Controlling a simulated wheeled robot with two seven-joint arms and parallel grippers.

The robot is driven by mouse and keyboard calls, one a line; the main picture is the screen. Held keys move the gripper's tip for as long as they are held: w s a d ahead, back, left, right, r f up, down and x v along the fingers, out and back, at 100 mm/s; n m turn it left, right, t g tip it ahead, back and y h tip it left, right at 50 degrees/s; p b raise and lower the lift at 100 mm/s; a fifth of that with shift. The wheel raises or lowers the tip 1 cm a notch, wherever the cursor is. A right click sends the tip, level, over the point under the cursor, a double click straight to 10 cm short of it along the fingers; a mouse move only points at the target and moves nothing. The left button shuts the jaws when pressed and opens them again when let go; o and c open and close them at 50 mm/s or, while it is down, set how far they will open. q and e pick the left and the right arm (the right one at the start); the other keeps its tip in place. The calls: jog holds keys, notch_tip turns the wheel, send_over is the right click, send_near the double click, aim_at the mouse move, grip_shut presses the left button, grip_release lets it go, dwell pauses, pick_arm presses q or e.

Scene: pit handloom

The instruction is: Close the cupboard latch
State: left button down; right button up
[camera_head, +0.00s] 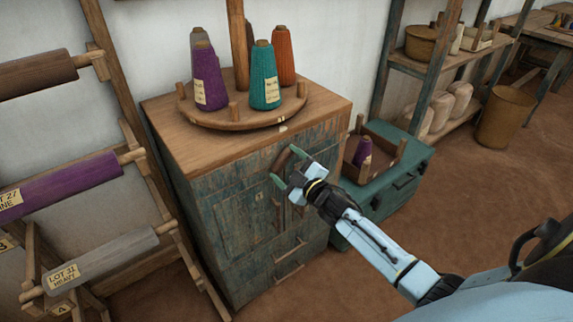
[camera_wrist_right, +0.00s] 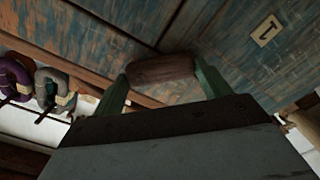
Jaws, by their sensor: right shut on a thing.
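The cupboard (camera_head: 228,205) has a plain wooden top and a worn blue-green front with doors and a lower drawer. Its wooden latch (camera_head: 283,157) is a brown bar high on the front, tilted in the head view. My right gripper (camera_head: 287,168) is at the latch, with its green fingertips at either side of it. In the right wrist view the brown latch (camera_wrist_right: 160,69) lies between the two green fingers (camera_wrist_right: 163,85), against the blue-green boards. The gripper hides part of the doors. My left gripper is not in view.
A round wooden stand (camera_head: 225,117) with several yarn cones is on the cupboard top. A teal chest (camera_head: 385,180) with a wooden tray stands close on the right. A rack of rolls (camera_head: 70,185) is on the left. Brown floor is clear in front.

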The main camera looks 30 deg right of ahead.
jog(key=shift+d+f+n, duration=0.15)
jog(key=shift+f+n, duration=0.05)
jog(key=shift+n, duration=0.8)
jog(key=n, duration=0.2)
jog(key=shift+d+f+n+b, duration=0.2)
jog(key=shift+n+b, duration=0.1)
jog(key=shift+b, duration=0.1)
jog(key=shift+d+n, duration=0.1)
jog(key=shift+n, duration=0.7)
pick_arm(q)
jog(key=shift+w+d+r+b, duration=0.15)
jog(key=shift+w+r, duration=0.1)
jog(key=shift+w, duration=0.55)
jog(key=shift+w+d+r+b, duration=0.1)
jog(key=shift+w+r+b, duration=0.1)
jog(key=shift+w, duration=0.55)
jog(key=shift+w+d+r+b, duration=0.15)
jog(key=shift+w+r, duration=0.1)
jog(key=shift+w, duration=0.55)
pick_arm(e)
jog(key=shift+d+f+n, duration=0.1)
jog(key=shift+d+n, duration=0.05)
jog(key=shift+n, duration=0.55)
jog(key=shift+d+n, duration=0.15)
jog(key=shift+n, duration=0.55)
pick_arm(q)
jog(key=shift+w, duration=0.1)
pick_arm(e)
jog(key=o, duration=1)
